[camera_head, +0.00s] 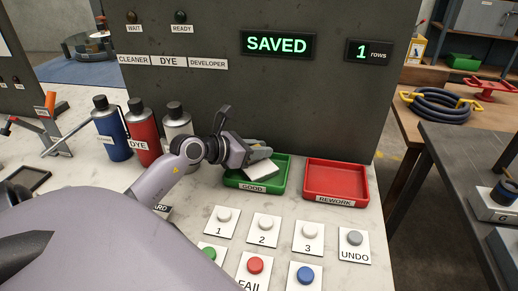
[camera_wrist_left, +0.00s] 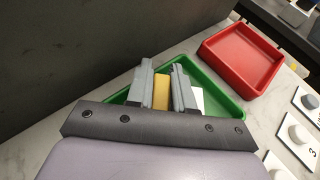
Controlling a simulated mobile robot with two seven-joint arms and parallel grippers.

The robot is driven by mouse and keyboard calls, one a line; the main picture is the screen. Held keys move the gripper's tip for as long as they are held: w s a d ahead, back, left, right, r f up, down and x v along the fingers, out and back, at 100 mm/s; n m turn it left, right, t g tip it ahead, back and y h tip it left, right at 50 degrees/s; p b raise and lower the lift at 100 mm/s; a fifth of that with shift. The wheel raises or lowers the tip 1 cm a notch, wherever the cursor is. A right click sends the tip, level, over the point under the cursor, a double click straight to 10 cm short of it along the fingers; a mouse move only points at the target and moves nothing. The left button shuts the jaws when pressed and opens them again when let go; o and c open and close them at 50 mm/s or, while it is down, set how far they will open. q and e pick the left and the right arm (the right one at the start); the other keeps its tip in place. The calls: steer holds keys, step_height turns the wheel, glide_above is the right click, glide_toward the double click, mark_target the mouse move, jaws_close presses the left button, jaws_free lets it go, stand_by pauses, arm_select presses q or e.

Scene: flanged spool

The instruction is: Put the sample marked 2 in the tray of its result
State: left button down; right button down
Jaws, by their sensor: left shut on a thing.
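My left gripper (camera_head: 259,153) is over the green tray (camera_head: 233,182) labelled GOOD. In the left wrist view the gripper (camera_wrist_left: 163,88) is shut on a tan piece (camera_wrist_left: 162,93), which I take for the sample. A white part (camera_head: 263,170) shows just below the fingers in the head view, and a white edge shows beside the right finger in the wrist view. No number is readable on it. I cannot tell if it touches the tray floor. The red tray (camera_head: 336,179) labelled REWORK is empty, to the right. My right gripper is not in view.
White plates with buttons 1 (camera_head: 223,218), 2 (camera_head: 263,228) and 3 (camera_head: 309,234) and UNDO (camera_head: 354,242) lie in front of the trays. Blue (camera_head: 112,137), red (camera_head: 143,137) and pale bottles stand left. The panel behind has a SAVED display (camera_head: 277,45) and a "1 rows" display.

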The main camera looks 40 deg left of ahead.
arm_select(q)
steer(key=c, duration=1)
jaws_free()
steer(key=shift+r, duration=0.15)
steer(key=v, duration=1.2)
